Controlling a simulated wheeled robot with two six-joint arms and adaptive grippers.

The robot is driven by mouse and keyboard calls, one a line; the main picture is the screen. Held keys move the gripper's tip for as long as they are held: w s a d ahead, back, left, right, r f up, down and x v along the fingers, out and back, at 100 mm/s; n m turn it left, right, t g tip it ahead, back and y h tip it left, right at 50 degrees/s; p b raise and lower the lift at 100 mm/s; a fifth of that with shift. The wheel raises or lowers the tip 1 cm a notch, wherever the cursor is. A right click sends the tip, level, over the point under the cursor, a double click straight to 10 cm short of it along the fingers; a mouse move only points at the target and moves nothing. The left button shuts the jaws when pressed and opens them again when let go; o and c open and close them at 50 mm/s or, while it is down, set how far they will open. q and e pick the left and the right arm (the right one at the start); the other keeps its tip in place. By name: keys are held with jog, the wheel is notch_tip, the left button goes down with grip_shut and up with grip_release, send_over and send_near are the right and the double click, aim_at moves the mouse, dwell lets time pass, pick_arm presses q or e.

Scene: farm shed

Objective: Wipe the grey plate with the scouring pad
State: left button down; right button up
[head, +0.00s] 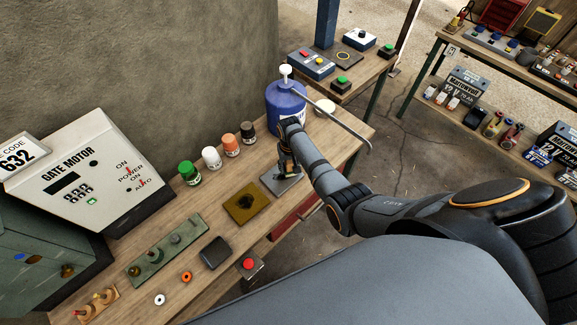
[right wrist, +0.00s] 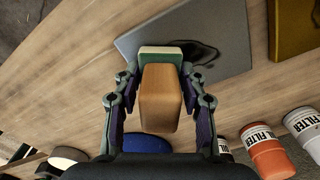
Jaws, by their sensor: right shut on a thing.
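The grey plate (head: 291,186) lies on the wooden bench, partly hidden by my right gripper (head: 288,170) in the head view. In the right wrist view the plate (right wrist: 228,28) carries a dark smear. My right gripper (right wrist: 160,92) is shut on the scouring pad (right wrist: 160,52), which has a wooden block handle and a green and pale end. The pad's end overlaps the plate's near edge beside the smear; I cannot tell whether it touches. My left gripper is not in view.
A blue pump container (head: 285,97) stands just behind my right gripper. Several filter jars (head: 212,159) line the wall side. A brown stained plate (head: 247,202) lies left of the grey plate.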

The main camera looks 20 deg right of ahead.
aim_at(275, 183)
jog(key=shift+s+a, duration=0.1)
jog(key=shift+a, duration=0.3)
jog(key=shift+s+a+p, duration=0.25)
jog(key=shift+a+p, duration=0.15)
jog(key=shift+a, duration=0.25)
jog(key=shift+s+a+p, duration=0.25)
jog(key=shift+a+p, duration=0.1)
jog(key=shift+a, duration=0.25)
jog(key=shift+s+a+f, duration=0.1)
jog(key=shift+a+f, duration=0.05)
jog(key=shift+a, duration=0.05)
jog(key=shift+s+a+p, duration=0.2)
jog(key=shift+a+p, duration=0.2)
jog(key=shift+a, duration=0.25)
jog(key=shift+s+a+p, duration=0.3)
jog(key=shift+a+p, duration=0.05)
jog(key=shift+a, duration=0.85)
